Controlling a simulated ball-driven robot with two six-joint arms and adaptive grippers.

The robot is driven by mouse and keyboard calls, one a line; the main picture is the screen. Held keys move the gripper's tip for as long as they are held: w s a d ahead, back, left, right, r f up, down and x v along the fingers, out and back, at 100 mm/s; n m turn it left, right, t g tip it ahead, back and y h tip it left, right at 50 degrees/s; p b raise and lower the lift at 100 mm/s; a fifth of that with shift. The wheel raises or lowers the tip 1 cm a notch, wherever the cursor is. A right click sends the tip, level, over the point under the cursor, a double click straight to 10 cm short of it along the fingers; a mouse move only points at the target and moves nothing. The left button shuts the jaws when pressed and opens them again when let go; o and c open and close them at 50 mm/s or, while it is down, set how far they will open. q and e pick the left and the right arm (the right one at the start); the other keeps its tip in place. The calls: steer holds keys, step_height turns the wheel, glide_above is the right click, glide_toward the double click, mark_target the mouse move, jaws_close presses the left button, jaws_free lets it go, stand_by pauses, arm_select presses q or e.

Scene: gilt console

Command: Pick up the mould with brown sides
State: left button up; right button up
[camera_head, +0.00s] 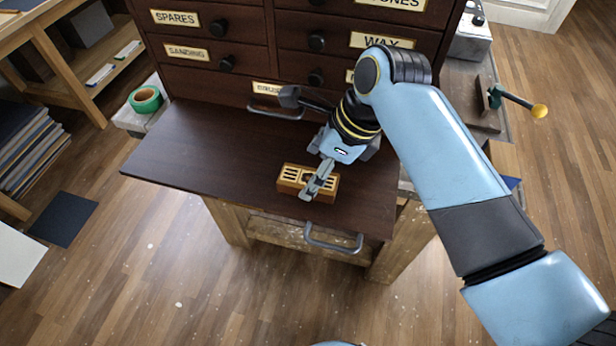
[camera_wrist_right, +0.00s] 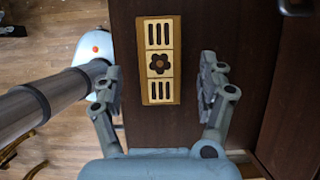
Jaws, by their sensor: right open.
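The mould (camera_head: 290,176) is a small block with brown sides and a pale top with slots. It lies on the dark wooden board, partly hidden by my right gripper in the head view. In the right wrist view the mould (camera_wrist_right: 159,35) shows slots at both ends and a dark flower in the middle. My right gripper (camera_head: 317,182) is over it, open. In the wrist view one finger is on each side of the mould, with dark gaps between; whether they are at its height I cannot tell. My left gripper is not in view.
The dark board (camera_head: 215,150) juts out from a labelled drawer cabinet (camera_head: 215,22) and has free room left of the mould. A green tape roll (camera_head: 145,99) is at the left. A yellow-knobbed handle (camera_head: 539,111) sticks out at the right. A grey bar handle (camera_head: 333,243) is below the board.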

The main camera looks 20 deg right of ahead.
mark_target(293, 178)
steer(key=shift+x, duration=1.1)
steer(key=shift+w+a+f, duration=0.1)
steer(key=shift+f, duration=0.15)
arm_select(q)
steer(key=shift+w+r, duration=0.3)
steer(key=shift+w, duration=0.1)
arm_select(e)
steer(key=shift+f, duration=0.15)
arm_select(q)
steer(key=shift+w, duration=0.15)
arm_select(e)
steer(key=shift+f, duration=0.15)
steer(key=shift+c, duration=0.3)
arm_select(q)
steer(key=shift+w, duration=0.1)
arm_select(e)
steer(key=c, duration=1.3)
